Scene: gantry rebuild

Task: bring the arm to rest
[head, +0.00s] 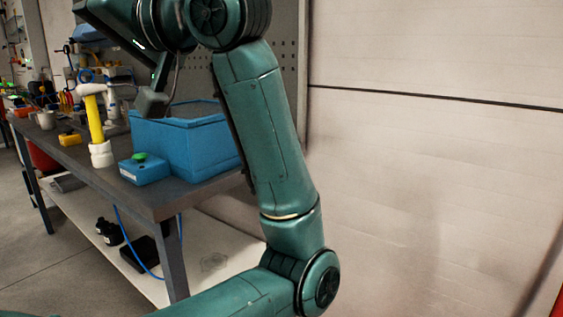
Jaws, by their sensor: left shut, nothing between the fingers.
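My left arm comes in from the lower left, bends at an elbow at the lower middle and rises to a wrist at the top. My left gripper (152,103) hangs fingers down over the near end of the workbench (172,201), just in front of or above the left end of an open blue bin (192,149). Its fingers look shut and empty. I cannot tell whether they touch the bin. The wrist is partly cut off by the top edge. My right gripper is out of view.
A blue box with a green button (144,170) sits in front of the bin. Several tools lie farther along the bench. A lower shelf (213,240) holds dark items. A pale wall (430,180) fills the right.

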